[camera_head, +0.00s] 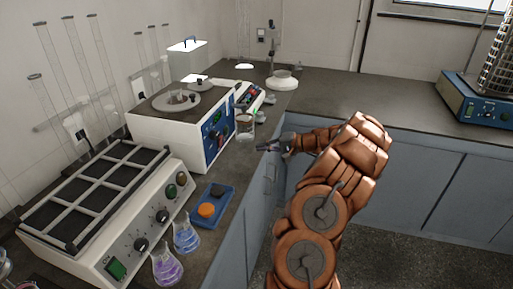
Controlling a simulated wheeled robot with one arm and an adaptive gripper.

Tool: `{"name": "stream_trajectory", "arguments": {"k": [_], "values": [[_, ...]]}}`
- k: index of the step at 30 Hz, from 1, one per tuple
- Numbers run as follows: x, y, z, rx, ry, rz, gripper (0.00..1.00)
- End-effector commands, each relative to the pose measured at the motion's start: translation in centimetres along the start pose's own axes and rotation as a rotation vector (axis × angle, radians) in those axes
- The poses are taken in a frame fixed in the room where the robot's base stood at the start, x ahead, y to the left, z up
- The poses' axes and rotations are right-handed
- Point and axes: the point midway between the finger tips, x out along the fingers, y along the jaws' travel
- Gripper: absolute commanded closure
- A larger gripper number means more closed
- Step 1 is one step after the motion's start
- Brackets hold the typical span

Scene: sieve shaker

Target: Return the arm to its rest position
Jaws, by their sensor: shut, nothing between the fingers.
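My arm, with orange-brown links, rises from the bottom of the head view and bends left at its top. My gripper (268,146) is at the end of it, small in the picture, near the front edge of the left counter. It is shut and holds nothing. The sieve shaker (484,95), a blue base with a stack of metal sieves, stands on the counter at the far right, well apart from my gripper.
A glass beaker (244,126) stands just left of my gripper, beside a white and blue machine (160,120). A blue tray (213,192), flasks (186,236) and a white shaker unit (110,235) fill the near left counter. The back counter (350,93) is clear in its middle.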

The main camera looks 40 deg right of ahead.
Motion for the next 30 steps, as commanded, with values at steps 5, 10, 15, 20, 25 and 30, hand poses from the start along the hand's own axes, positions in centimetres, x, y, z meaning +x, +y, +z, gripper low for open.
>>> {"name": "stream_trajectory", "arguments": {"k": [5,10,15,20,25,30], "values": [[-0.2,0.1,0.0,0.0,0.001,0.001,1.0],[-0.2,0.1,-0.1,0.0,0.001,0.001,1.0],[-0.2,0.1,-0.1,0.0,0.002,0.001,1.0],[0.3,-0.6,0.5,-0.005,-0.015,0.003,1.0],[3.4,-4.4,4.8,-0.035,-0.125,0.03,1.0],[6.9,-9.1,12.2,-0.088,-0.289,0.09,1.0]]}}
